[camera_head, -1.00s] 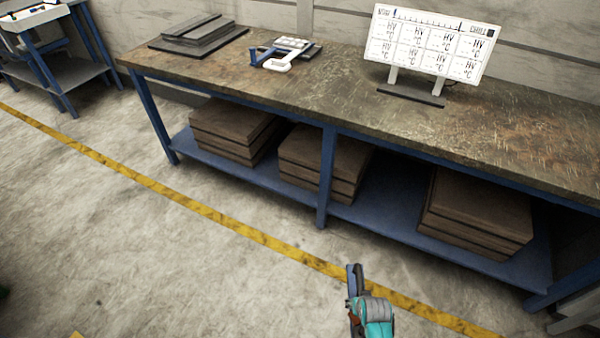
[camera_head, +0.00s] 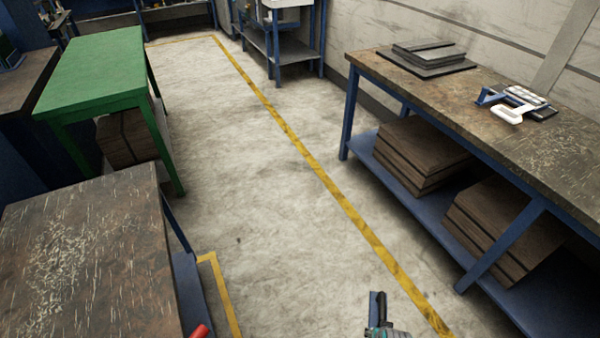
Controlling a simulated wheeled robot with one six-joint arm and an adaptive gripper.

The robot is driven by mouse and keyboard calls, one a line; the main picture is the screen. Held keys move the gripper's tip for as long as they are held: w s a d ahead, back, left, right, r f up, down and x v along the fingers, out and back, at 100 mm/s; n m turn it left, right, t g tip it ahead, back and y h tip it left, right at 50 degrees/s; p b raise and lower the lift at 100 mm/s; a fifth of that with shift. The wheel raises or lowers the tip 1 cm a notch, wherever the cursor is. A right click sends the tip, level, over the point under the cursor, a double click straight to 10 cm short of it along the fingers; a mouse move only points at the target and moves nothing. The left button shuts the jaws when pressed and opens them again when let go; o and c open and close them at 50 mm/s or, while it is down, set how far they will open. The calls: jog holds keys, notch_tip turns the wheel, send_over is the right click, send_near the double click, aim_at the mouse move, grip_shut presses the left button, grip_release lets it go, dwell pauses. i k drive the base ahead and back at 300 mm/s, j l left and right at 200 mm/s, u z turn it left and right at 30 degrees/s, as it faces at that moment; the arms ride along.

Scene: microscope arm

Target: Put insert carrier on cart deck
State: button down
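On the right workbench (camera_head: 440,95) lies a small blue and white piece with a white loop handle (camera_head: 507,115), beside a dark flat piece with light parts on it (camera_head: 535,105). One of these may be the insert carrier; I cannot tell which. A blue-framed stand with a grey lower shelf (camera_head: 285,50) and a white top is at the back, cut by the top edge; I cannot tell whether it is the cart. My gripper (camera_head: 377,308) is low in the picture, over the floor, away from these things. Its finger gap is not clear.
Stacked dark grey plates (camera_head: 428,57) lie at the bench's far end. Brown stacks (camera_head: 420,155) fill its lower shelf. A green table (camera_head: 95,70) and a worn brown table (camera_head: 85,260) stand at left. Between them and the bench is open floor with a yellow line (camera_head: 300,150).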

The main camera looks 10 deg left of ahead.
aim_at(94, 259)
jog(key=u, duration=1.1)
